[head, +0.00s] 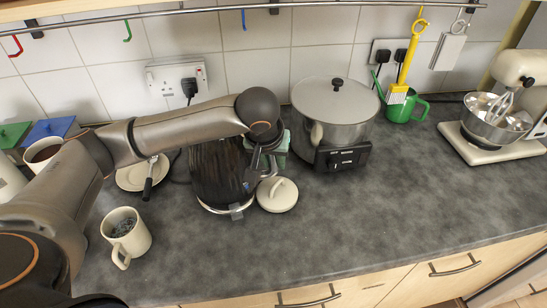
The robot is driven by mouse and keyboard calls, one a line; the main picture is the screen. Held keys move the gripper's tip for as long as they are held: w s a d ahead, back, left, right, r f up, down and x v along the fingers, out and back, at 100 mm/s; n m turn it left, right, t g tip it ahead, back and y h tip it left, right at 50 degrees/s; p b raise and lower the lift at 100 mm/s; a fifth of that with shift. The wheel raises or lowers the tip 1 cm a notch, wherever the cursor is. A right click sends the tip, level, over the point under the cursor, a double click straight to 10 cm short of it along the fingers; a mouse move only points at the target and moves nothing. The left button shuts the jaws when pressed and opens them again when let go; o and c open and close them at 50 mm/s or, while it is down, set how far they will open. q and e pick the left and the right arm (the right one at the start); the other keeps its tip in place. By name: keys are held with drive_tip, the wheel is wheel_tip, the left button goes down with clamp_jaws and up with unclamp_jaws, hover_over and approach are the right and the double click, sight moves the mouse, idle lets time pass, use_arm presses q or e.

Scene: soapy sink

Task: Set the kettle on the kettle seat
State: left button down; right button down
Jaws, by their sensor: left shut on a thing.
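The dark, ribbed kettle (218,175) stands upright at the middle left of the worktop, partly behind my left forearm. My left gripper (266,152) is at the kettle's right side, shut on its handle, which is mostly hidden by the fingers. A pale ring (222,208) shows at the kettle's foot, with a small grey tab at its front. I cannot tell whether this is the kettle seat or part of the kettle, nor whether the kettle touches what is below it. My right gripper is not in view.
A cream lid (280,196) lies close to the kettle's right. A steel pot cooker (335,115) stands behind right. A cream mug (126,235) is at front left, a plate (131,179) behind it. A mixer (500,110) stands far right. The front right worktop is clear.

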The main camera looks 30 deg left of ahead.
use_arm(q)
drive_tip(key=c, duration=1.1)
unclamp_jaws()
drive_tip(key=shift+f, duration=0.15)
drive_tip(key=o, duration=0.4)
drive_tip(key=shift+o, duration=0.2)
drive_tip(key=shift+r, duration=0.3)
drive_tip(key=a+v, duration=0.1)
drive_tip(key=v, duration=1.1)
drive_tip(key=shift+d+r, duration=0.4)
drive_tip(key=shift+d, duration=0.15)
drive_tip(key=shift+f, duration=0.1)
